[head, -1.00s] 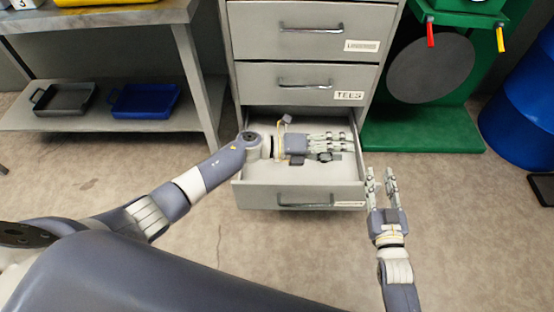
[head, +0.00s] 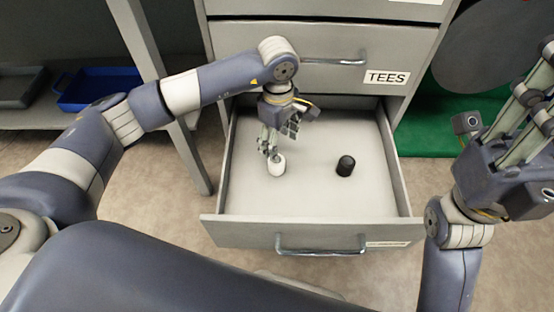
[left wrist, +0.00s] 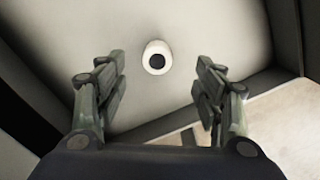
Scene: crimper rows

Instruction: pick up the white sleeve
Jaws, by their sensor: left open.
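The white sleeve (head: 277,168) stands upright on the floor of the open drawer, left of its middle. In the left wrist view the white sleeve (left wrist: 157,47) shows its round end with a dark hole, centred between and just beyond the fingertips. My left gripper (head: 270,150) points down into the drawer, its fingertips right at the sleeve in the head view and covering part of its top. Its fingers (left wrist: 158,72) are spread apart with nothing between them. My right gripper (head: 540,85) is at the right, outside the drawer, its fingers apart and partly cut off by the frame edge.
A black cylinder (head: 346,165) stands in the same drawer, to the right of the sleeve. The drawer's front wall (head: 310,232) and side walls surround both. A closed drawer labelled TEES (head: 340,75) is above. The drawer floor (head: 315,195) is otherwise clear.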

